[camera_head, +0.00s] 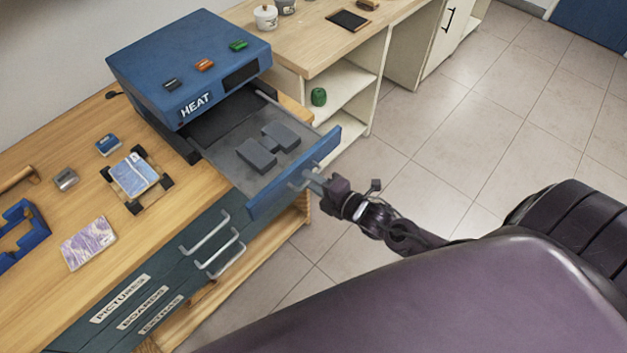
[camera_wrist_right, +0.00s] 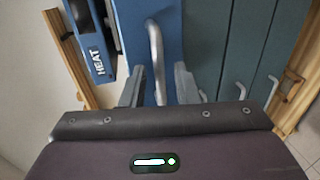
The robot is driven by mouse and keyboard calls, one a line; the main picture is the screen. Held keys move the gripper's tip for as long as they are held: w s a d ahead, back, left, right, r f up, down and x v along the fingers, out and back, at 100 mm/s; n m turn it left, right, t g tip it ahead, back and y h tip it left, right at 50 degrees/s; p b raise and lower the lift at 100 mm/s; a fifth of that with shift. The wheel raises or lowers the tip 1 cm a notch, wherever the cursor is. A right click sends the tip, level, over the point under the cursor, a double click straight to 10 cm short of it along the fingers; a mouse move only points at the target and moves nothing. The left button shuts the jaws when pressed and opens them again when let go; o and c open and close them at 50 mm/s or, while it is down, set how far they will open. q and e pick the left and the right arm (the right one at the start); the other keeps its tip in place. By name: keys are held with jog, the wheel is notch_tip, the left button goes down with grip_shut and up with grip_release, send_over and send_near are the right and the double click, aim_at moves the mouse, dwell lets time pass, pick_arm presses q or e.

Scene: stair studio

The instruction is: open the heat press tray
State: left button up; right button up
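The blue heat press (camera_head: 195,62) stands on the wooden counter. Its tray (camera_head: 232,160) is slid well out of the front, and the blue tray front (camera_head: 290,178) hangs past the counter edge. Two dark grey blocks lie in the tray. My right gripper (camera_head: 312,182) is at the tray handle (camera_wrist_right: 156,50). In the right wrist view, the fingers of my right gripper (camera_wrist_right: 158,82) stand either side of the handle, with a visible gap, so it looks open around the bar. My left gripper is not in view.
Drawers labelled PICTURES, BOARDS and EXTRAS, with bar handles (camera_head: 206,234), are below the counter. A picture card in a holder (camera_head: 135,175), a loose card (camera_head: 88,243) and a blue frame (camera_head: 22,232) lie on the counter. Open tiled floor (camera_head: 480,150) is to the right.

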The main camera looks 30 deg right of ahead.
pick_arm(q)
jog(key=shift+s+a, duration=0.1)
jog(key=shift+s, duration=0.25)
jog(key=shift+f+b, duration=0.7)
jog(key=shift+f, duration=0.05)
pick_arm(e)
jog(key=v, duration=0.7)
jog(key=shift+s, duration=0.4)
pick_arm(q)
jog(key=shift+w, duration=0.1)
pick_arm(e)
jog(key=shift+d, duration=0.15)
